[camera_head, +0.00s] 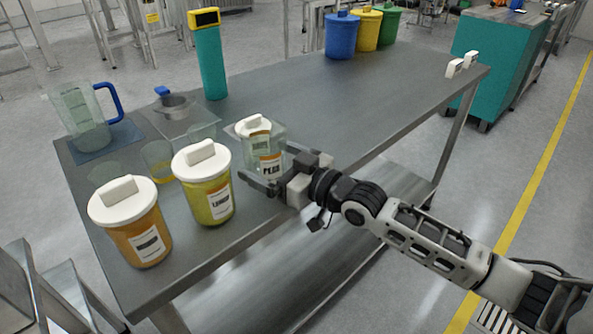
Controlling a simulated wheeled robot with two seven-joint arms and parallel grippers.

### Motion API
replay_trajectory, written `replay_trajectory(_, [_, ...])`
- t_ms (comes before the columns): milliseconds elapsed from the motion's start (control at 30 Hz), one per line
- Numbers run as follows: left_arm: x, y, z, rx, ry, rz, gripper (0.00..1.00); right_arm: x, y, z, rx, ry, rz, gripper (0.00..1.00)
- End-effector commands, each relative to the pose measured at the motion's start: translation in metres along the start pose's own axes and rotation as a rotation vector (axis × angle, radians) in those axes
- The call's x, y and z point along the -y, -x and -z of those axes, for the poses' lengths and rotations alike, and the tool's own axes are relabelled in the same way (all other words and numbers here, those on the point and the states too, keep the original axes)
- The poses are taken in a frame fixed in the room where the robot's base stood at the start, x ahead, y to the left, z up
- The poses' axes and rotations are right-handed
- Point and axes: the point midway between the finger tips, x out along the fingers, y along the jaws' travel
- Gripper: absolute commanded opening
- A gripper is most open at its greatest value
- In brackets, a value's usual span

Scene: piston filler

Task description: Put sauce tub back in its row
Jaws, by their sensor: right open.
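Three tubs with white, block-handled lids stand near the left end of the metal table (330,100). The orange tub (146,238) is nearest and the yellow tub (208,196) is beside it, its label partly readable. The third tub (262,146) looks clear and pale, with an orange-edged label, and stands farther right and back. My right gripper (272,166) is open beside the lower right of this third tub, with its fingers pointing left. The fingers partly cover its lower part, and I cannot tell whether they touch it. My left gripper is out of view.
A clear jug with a blue handle (88,118), small clear cups (158,158) and a small metal pot (176,106) stand behind the tubs. A teal canister (211,62) stands upright. Blue, yellow and green bins (366,30) are at the far end. The table's middle is clear.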

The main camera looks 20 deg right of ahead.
Motion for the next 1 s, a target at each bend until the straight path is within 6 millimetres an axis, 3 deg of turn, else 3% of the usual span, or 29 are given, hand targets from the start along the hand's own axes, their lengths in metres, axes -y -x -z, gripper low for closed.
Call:
replay_trajectory(200, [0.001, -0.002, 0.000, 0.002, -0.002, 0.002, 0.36, 0.001, 0.049, -0.002, 0.006, 0.002, 0.002, 0.95])
replay_trajectory(400, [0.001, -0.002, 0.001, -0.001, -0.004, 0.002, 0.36, 0.001, 0.086, -0.001, 0.006, 0.001, 0.001, 0.95])
replay_trajectory(600, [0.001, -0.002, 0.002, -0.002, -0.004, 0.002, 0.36, 0.001, 0.104, 0.000, 0.002, 0.000, 0.001, 0.95])
replay_trajectory(767, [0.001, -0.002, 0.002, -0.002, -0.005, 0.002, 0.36, 0.001, 0.108, 0.000, 0.000, 0.000, 0.001, 0.95])
replay_trajectory(867, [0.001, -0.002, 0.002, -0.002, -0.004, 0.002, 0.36, 0.008, 0.110, -0.012, 0.020, -0.017, -0.007, 0.95])
replay_trajectory(1000, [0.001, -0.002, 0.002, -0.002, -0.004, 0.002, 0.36, 0.039, 0.120, -0.058, 0.112, -0.070, -0.047, 0.95])
